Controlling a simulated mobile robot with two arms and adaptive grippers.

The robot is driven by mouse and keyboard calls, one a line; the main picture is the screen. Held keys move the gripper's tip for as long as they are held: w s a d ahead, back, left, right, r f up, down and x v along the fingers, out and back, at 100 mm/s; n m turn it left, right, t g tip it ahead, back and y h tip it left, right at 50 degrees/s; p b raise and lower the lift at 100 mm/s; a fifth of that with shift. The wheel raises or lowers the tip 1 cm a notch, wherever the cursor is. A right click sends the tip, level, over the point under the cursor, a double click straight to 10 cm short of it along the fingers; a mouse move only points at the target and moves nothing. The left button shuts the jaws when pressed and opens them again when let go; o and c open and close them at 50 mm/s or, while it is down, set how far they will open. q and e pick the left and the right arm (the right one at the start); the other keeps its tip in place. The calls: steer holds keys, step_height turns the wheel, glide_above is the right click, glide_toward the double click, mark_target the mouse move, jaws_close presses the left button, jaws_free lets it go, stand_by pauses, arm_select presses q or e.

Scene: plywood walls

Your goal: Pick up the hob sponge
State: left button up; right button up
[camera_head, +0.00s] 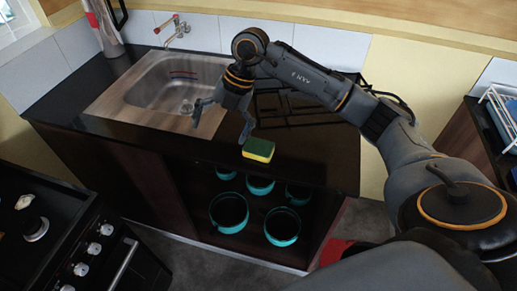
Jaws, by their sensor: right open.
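The sponge (258,150) is green on top and yellow below. It lies flat on the dark countertop (318,170) near its front edge, to the right of the sink. My right gripper (221,132) hangs above the counter, just left of and behind the sponge. Its fingers are spread open and empty, and one finger is close to the sponge; I cannot tell whether they touch. My left gripper does not show.
The steel sink (172,92) with a tap (175,32) is at the left of the counter. A dark rack or hob grate (290,103) lies behind the sponge. Several teal pots (229,212) stand on shelves below. A stove (75,250) is at lower left.

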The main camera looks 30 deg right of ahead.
steer(key=d+r+m+h, duration=0.3)
steer(key=d+h, duration=0.2)
steer(key=d, duration=0.7)
steer(key=p, duration=0.2)
glide_above(260, 143)
steer(key=shift+g, duration=0.4)
steer(key=f, duration=0.5)
steer(key=s+f, duration=0.1)
steer(key=f, duration=0.1)
steer(key=shift+f, duration=0.35)
steer(key=shift+a+f, duration=0.1)
steer(key=shift+f, duration=0.4)
steer(key=shift+w+f+p, duration=0.15)
steer(key=shift+f+p, duration=0.15)
steer(key=shift+f, duration=0.05)
steer(key=f, duration=0.1)
steer(key=f+p, duration=0.1)
steer(key=f, duration=0.1)
steer(key=shift+w+f+p, duration=0.3)
steer(key=shift+f, duration=0.45)
steer(key=shift+c, duration=0.2)
steer(key=c, duration=0.6)
